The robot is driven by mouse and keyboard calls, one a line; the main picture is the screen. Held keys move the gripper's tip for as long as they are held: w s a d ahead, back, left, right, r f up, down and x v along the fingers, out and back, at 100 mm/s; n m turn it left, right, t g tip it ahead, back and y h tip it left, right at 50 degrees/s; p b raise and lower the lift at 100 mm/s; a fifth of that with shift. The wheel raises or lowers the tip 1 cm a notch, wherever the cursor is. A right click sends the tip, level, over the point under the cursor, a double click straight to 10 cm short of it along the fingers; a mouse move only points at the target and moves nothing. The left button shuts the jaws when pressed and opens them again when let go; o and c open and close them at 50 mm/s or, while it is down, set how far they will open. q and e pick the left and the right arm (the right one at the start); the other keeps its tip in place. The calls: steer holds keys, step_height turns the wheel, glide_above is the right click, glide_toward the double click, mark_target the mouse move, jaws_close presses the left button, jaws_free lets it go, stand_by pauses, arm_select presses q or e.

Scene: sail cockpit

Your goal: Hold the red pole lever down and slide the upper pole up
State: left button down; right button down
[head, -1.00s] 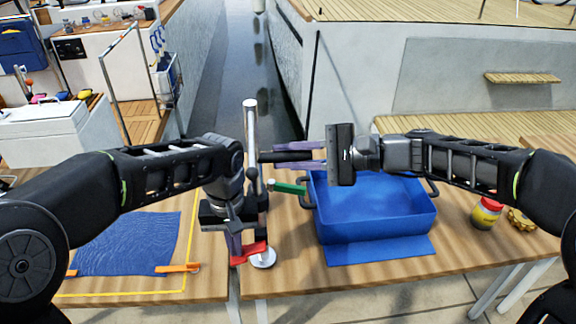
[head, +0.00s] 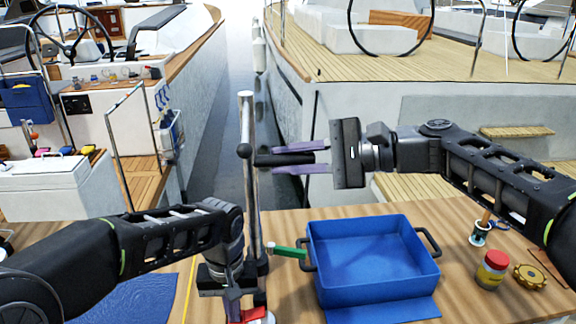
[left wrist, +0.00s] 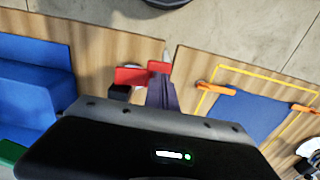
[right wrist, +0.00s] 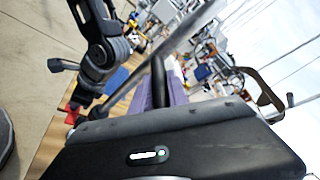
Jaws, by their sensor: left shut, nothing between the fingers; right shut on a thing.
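The red lever (head: 248,315) is low by the pole's foot, cut by the lower picture edge. My left gripper (head: 233,308) is shut and empty, pointing down onto it. In the left wrist view the red lever (left wrist: 131,76) shows on both sides of the purple fingertips.
A green lever (head: 288,251) sticks out right of the pole. A blue bin (head: 380,290) stands close to its right. A red-lidded jar (head: 491,270) and a brass gear-like part (head: 530,277) lie further right. A blue cloth (head: 135,300) lies left.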

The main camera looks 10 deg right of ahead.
steer(key=c, duration=1.5)
jaws_free()
steer(key=shift+r, duration=0.4)
steer(key=shift+o, duration=1)
steer(key=shift+f, duration=0.15)
steer(key=shift+d, duration=0.1)
steer(key=v, duration=0.7)
steer(key=shift+s+d, duration=0.1)
steer(key=shift+d, duration=0.05)
arm_select(q)
step_height(320, 180, up, 8)
steer(key=p, duration=0.6)
arm_select(e)
step_height(320, 180, up, 6)
